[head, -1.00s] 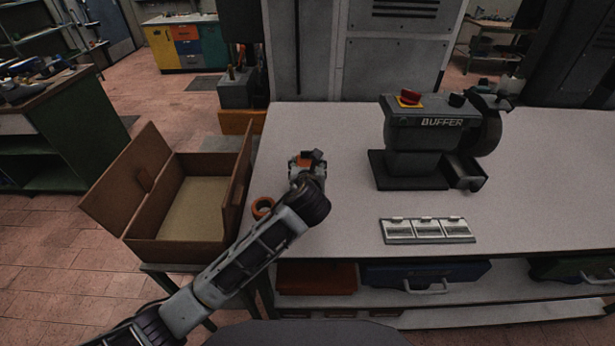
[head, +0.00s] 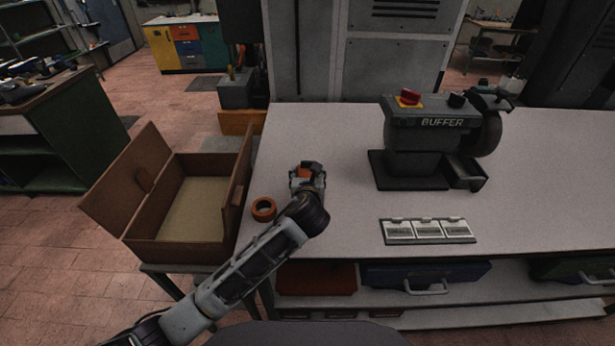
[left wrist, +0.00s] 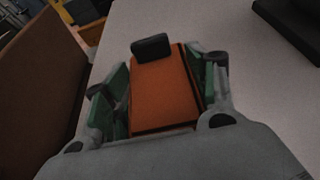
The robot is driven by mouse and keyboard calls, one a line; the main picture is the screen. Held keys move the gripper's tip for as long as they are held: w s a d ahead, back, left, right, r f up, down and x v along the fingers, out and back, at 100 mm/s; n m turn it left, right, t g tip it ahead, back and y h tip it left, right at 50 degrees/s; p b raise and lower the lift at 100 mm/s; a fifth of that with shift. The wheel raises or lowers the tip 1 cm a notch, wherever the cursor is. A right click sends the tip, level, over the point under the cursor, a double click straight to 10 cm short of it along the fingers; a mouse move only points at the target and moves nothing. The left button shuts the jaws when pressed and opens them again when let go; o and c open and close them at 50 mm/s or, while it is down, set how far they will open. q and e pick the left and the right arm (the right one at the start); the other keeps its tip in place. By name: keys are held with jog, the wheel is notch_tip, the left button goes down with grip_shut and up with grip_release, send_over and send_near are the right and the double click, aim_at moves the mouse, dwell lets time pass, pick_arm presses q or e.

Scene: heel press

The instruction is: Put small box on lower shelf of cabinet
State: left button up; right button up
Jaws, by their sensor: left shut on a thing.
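The small box is orange with a black block at its far end; it shows between my fingers in the left wrist view (left wrist: 166,100). In the head view only a bit of orange (head: 302,171) shows at the gripper. My left gripper (head: 308,178) is shut on it, over the left part of the grey worktop. Whether the box touches the worktop is unclear. A green cabinet (head: 75,125) with an open lower space stands at the far left. A grey metal cabinet (head: 375,62) stands behind the bench. Which one is meant is unclear. My right gripper is out of view.
An open cardboard box (head: 180,250) stands left of the worktop (head: 330,235). An orange ring (head: 263,209) lies near my left forearm. The buffer machine (head: 420,145) and a three-part label plate (head: 428,231) are to the right. A shelf under the bench holds a blue case (head: 425,273).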

pick_arm(q)
jog(key=o, duration=1.3)
jog(key=shift+f, duration=0.1)
jog(key=shift+o, duration=0.2)
jog(key=shift+s, duration=0.1)
jog(key=v, duration=1.2)
jog(key=shift+o, duration=0.2)
